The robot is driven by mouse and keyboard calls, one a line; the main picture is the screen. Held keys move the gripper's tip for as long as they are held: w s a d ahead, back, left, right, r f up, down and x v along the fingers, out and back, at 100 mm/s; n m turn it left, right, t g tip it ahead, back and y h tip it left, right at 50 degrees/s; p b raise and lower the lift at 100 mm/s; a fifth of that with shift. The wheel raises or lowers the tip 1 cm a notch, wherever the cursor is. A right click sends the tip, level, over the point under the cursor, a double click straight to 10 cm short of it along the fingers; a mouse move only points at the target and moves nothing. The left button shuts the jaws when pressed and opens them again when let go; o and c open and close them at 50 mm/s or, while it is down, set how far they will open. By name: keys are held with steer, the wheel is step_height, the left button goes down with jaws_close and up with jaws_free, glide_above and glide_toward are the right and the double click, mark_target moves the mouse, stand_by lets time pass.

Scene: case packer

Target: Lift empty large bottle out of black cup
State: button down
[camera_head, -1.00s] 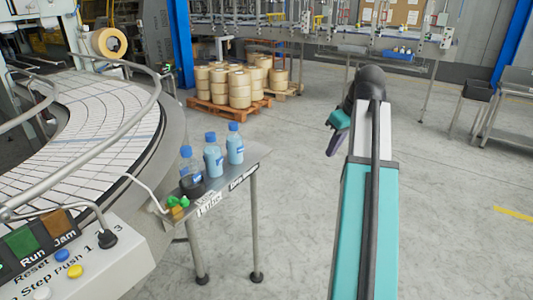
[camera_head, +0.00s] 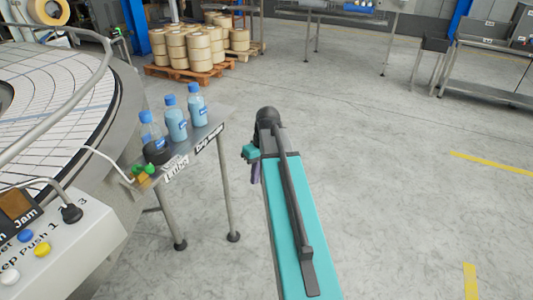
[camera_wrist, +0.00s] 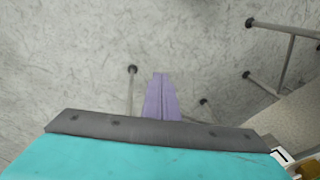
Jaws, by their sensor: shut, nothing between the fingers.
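Three blue-capped bottles stand in a row on a small metal side table (camera_head: 207,133). The nearest bottle (camera_head: 151,131) looks clear and stands in a black cup (camera_head: 157,152), which hides its lower part. The other two, the middle bottle (camera_head: 176,125) and the far bottle (camera_head: 198,110), hold light blue contents. My gripper (camera_head: 255,172) hangs to the right of the table, apart from every bottle. In the wrist view its purple fingers (camera_wrist: 161,98) are together and empty, pointing over bare floor. No bottle or cup shows in the wrist view.
A round conveyor table (camera_head: 60,95) with a metal rail fills the left. A control panel (camera_head: 70,245) with buttons is at the lower left. Green and yellow small parts (camera_head: 141,173) sit at the table's near corner. Open floor lies to the right; pallets with rolls stand behind.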

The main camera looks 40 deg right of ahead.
steer(key=s+a+f+g, duration=0.1)
steer(key=s+a+f, duration=0.2)
steer(key=a+f, duration=0.35)
steer(key=s+a+f+g, duration=0.1)
steer(key=s+a+f, duration=0.25)
steer(key=f, duration=0.65)
steer(key=s+a+f+g, duration=0.1)
steer(key=s+a+f, duration=0.2)
steer(key=a+f, duration=0.4)
steer(key=s+a+f+g+h, duration=0.1)
steer(key=s+a+f, duration=0.3)
steer(key=s+f, duration=0.4)
steer(key=s+a+f+g+h+b, duration=0.1)
steer(key=s+a+f, duration=0.3)
steer(key=s+f, duration=0.5)
steer(key=s+g, duration=0.1)
steer(key=s, duration=0.3)
steer(key=shift+f+g, duration=0.15)
steer(key=shift+g, duration=0.25)
